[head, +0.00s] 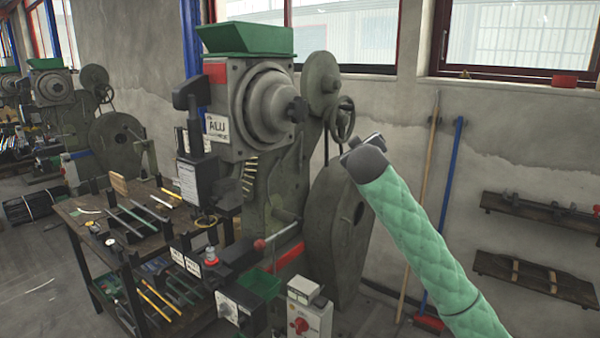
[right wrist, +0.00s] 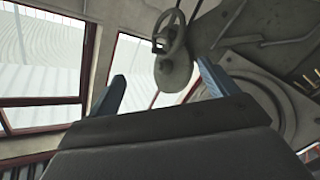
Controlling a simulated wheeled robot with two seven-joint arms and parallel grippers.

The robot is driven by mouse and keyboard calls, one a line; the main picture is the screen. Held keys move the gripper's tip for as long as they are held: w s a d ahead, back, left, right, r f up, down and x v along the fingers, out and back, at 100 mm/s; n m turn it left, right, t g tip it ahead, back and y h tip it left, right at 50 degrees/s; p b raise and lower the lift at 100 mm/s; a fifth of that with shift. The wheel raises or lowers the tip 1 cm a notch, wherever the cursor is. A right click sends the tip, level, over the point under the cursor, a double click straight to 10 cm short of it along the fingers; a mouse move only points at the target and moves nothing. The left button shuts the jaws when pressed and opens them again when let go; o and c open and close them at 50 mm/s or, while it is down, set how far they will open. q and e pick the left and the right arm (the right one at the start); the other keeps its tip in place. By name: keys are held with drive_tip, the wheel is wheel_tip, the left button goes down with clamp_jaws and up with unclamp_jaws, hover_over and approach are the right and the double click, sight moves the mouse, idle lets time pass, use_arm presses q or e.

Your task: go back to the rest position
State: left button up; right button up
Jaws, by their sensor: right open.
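My right arm, in a green quilted sleeve, reaches up from the lower right in the head view. Its dark gripper (head: 362,145) is raised in front of the big flywheel of the grey rivet press (head: 262,110). In the right wrist view the two blue-grey fingers of the right gripper (right wrist: 160,86) stand wide apart with nothing between them. The press handwheel (right wrist: 170,35) shows beyond the fingers. My left gripper is in neither view.
The press carries a green hopper (head: 245,38) and an ALU sign (head: 217,128). A workbench (head: 75,218) with tools stands at left. A control box (head: 310,318) with a red knob stands in front. Wall shelves (head: 540,208) and two leaning poles (head: 440,200) are at right.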

drive_tip(key=s+f+m+g+y, duration=0.1)
drive_tip(key=s+f+g, duration=0.2)
drive_tip(key=s+f, duration=0.8)
drive_tip(key=s+f+m+g+y, duration=0.1)
drive_tip(key=s+f+g, duration=0.3)
drive_tip(key=f, duration=1.4)
drive_tip(key=s+f+g+y, duration=0.1)
drive_tip(key=s+f, duration=0.8)
drive_tip(key=f, duration=0.5)
drive_tip(key=s+f+g, duration=0.2)
drive_tip(key=s+f, duration=0.7)
drive_tip(key=s, duration=0.3)
drive_tip(key=s+f+m+g, duration=0.1)
drive_tip(key=s+f+g, duration=0.2)
drive_tip(key=s+f, duration=0.6)
drive_tip(key=s+f+m+g, duration=0.1)
drive_tip(key=s+f+g, duration=0.1)
drive_tip(key=s+f, duration=0.7)
drive_tip(key=s, duration=0.5)
drive_tip(key=shift+s+a+g, duration=0.3)
drive_tip(key=shift+a, duration=0.1)
